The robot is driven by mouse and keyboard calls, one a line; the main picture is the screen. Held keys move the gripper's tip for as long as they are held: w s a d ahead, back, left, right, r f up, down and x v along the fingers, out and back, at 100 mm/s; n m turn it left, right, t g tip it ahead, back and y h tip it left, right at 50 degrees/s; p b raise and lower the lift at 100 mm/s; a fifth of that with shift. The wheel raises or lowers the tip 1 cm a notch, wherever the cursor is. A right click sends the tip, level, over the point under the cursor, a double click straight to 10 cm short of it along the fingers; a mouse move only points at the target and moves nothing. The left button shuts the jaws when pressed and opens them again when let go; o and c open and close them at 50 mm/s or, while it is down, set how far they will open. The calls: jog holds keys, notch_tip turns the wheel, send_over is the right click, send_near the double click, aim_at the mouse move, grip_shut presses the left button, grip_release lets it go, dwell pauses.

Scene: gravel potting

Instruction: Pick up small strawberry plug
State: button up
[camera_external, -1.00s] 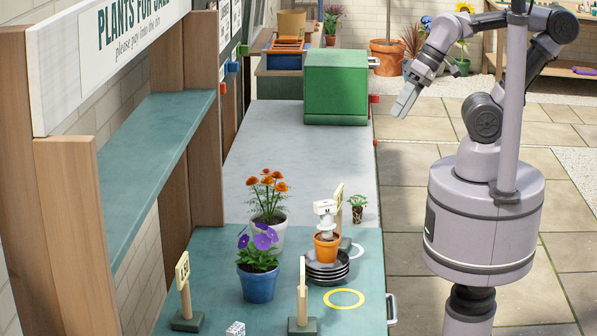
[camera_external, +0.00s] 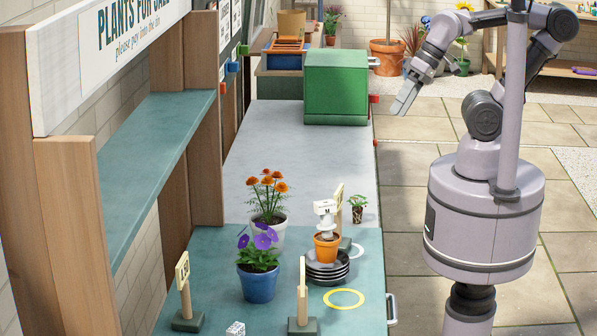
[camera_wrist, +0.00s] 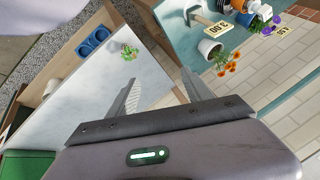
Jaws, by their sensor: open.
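The small strawberry plug (camera_external: 357,207) is a little green seedling with a dark root ball. It stands near the right edge of the pale grey counter, behind the orange pot. In the wrist view the small green plant (camera_wrist: 129,52) sits on the pale surface, up and left of the fingers. My gripper (camera_external: 404,103) is in the air right of the green box, well away from the plug. In the wrist view my gripper (camera_wrist: 162,90) has its two fingers spread, with nothing between them.
A green box (camera_external: 336,87) stands at the counter's far end. An orange pot (camera_external: 326,246) sits on stacked dark saucers (camera_external: 327,271). A blue pot (camera_external: 258,283) and a white pot (camera_external: 269,236) hold flowers. A blue tray (camera_wrist: 92,41) lies near the plug in the wrist view.

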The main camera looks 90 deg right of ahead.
jog(key=shift+c, duration=0.2)
jog(key=n+g, duration=0.6)
jog(key=n, duration=1.7)
send_over(358, 203)
jog(key=d, duration=0.2)
notch_tip(358, 203, down, 24)
jog(key=shift+w+a+f+b, duration=0.1)
jog(key=shift+a+b, duration=0.05)
jog(key=shift+b, duration=0.3)
jog(key=f+b, duration=0.1)
jog(key=f, duration=0.1)
jog(key=a+f+b, duration=0.1)
jog(key=f+b, duration=0.1)
jog(key=f, duration=0.1)
jog(key=shift+a+f, duration=0.15)
jog(key=shift+f, duration=0.1)
jog(key=shift+r, duration=0.2)
grip_shut()
